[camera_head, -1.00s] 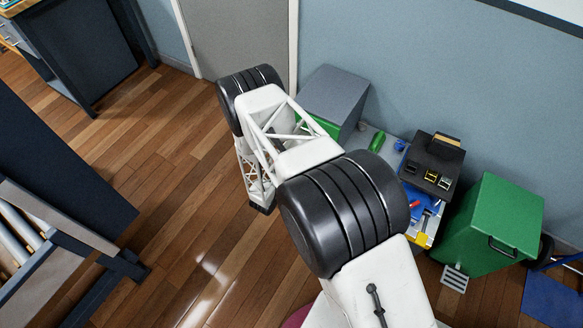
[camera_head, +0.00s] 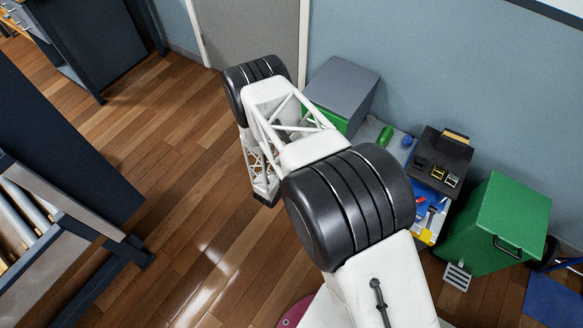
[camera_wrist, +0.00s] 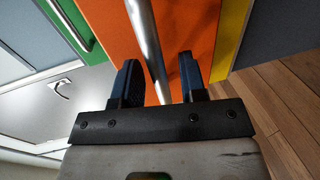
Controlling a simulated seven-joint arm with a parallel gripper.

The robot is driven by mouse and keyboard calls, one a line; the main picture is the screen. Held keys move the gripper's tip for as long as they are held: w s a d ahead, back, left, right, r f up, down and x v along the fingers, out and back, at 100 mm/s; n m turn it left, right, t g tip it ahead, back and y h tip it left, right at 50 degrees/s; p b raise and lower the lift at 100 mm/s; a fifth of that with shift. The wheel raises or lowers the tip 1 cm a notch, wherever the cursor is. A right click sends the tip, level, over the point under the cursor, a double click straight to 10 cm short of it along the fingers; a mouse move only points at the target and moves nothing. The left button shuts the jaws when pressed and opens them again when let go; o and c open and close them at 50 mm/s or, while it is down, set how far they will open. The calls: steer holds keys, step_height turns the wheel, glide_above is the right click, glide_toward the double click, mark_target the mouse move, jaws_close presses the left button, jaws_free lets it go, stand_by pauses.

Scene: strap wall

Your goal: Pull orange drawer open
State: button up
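The orange drawer (camera_wrist: 105,32) fills the upper middle of the wrist view. Its handle is a silver bar (camera_wrist: 146,38) running down between the two dark fingers of my gripper (camera_wrist: 158,68). The fingers are apart, one on each side of the bar, with a visible gap beside it, so my gripper is open around the handle. How deep the bar sits between the fingers is hard to tell. In the head view my arm points away to the upper left; the orange drawer and the gripper do not show there.
Beside the orange front are a yellow strip (camera_wrist: 229,35) and a green strip (camera_wrist: 62,22) with its own bar. A green bin (camera_head: 502,225), a grey-topped box (camera_head: 342,85) and a black caddy (camera_head: 437,165) stand along the wall.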

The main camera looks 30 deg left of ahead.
steer(key=v, duration=0.7)
steer(key=shift+s, duration=0.35)
stand_by(0.5)
